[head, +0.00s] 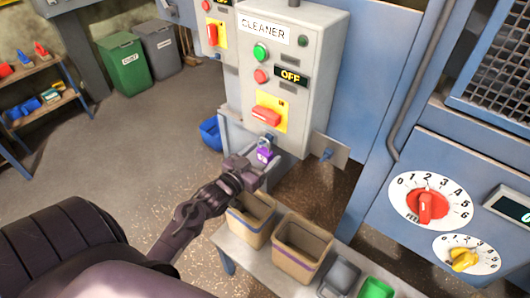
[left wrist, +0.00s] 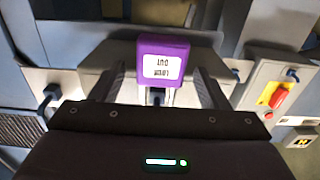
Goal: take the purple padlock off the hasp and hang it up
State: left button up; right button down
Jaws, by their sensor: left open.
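The purple padlock (head: 265,155) hangs at the hasp (head: 267,139), below the red switch handle on the CLEANER cabinet (head: 292,70). In the left wrist view the padlock (left wrist: 163,62) shows a white label, upside down. My left gripper (head: 257,168) is at the padlock. It is open, with one finger on each side of the padlock; I cannot tell whether either finger touches it. The shackle is mostly hidden. A blue hook (head: 327,155) on a metal plate sits to the right of the cabinet, with nothing on it. My right gripper is out of view.
A blue machine with a red dial (head: 426,207) and a yellow knob (head: 463,259) is at the right.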

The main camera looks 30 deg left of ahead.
pick_arm(q)
jog(key=shift+c, duration=0.4)
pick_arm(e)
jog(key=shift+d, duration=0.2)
pick_arm(q)
jog(key=c, duration=1)
jog(key=shift+c, duration=0.2)
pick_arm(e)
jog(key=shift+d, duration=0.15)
pick_arm(q)
jog(key=shift+r, duration=0.15)
